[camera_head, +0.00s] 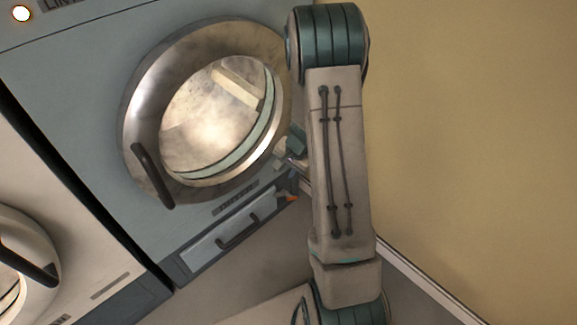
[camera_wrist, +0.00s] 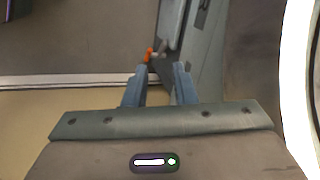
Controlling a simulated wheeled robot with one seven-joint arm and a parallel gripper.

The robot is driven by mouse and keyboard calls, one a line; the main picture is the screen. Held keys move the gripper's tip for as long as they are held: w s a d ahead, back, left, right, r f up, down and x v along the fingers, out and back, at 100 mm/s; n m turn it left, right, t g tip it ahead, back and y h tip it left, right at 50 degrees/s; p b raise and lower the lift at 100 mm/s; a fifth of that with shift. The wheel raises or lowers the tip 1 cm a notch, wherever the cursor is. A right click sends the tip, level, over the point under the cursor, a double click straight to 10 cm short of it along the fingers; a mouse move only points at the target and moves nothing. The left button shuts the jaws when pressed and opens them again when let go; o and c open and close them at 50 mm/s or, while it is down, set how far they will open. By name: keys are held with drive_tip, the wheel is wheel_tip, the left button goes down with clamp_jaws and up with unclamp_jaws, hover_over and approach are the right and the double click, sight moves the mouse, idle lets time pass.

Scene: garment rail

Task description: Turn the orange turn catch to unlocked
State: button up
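The orange turn catch (camera_head: 292,198) shows as a small orange patch at the lower right of the blue-grey machine (camera_head: 95,95), beside its bottom drawer and close to my arm. In the wrist view the catch (camera_wrist: 149,54) is a small orange piece with a pale grey part to its right, just beyond my fingertips. Which way it is turned is too small to tell. My gripper (camera_wrist: 160,70) has its two blue-grey fingers apart with nothing clearly between them. The catch lies ahead of the left finger. In the head view my arm hides most of the gripper.
The round glass door (camera_head: 215,120) with a dark handle (camera_head: 152,175) is beside my arm. A drawer (camera_head: 230,235) with a dark handle is below it. A second, pale machine (camera_head: 60,215) stands at the left. A bare yellowish wall (camera_head: 460,120) fills the right.

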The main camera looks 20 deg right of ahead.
drive_tip(key=shift+s+a+r, duration=0.2)
drive_tip(key=shift+r, duration=0.4)
